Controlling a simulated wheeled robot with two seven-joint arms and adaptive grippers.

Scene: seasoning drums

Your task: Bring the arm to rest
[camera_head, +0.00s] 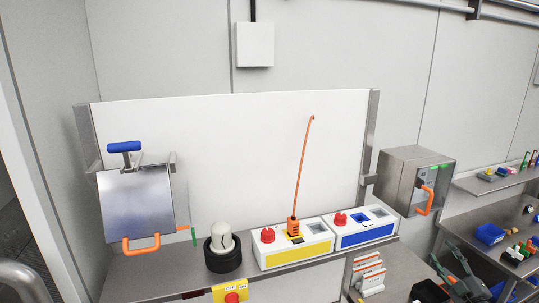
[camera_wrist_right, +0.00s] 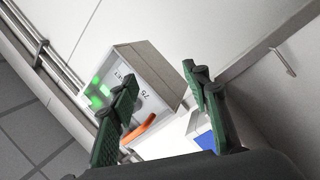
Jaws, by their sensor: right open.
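My right gripper (camera_head: 448,262) is at the lower right of the head view, with its dark green fingers apart and nothing seen between them. In the right wrist view its two fingers (camera_wrist_right: 160,78) stand wide apart. Beyond them is a steel box (camera_wrist_right: 150,68) with an orange handle (camera_wrist_right: 138,128) and lit green marks. That view does not show whether the fingers touch the box. In the head view the steel box (camera_head: 400,178) is above and left of the gripper, clearly apart in the picture. My left gripper is not in view.
A yellow-fronted box (camera_head: 290,255) and a blue-fronted box (camera_head: 367,236), each with a red button, stand on the steel bench. A dark round base with a pale knob (camera_head: 221,240) is beside them. Shelves with small items (camera_head: 490,233) are at the right.

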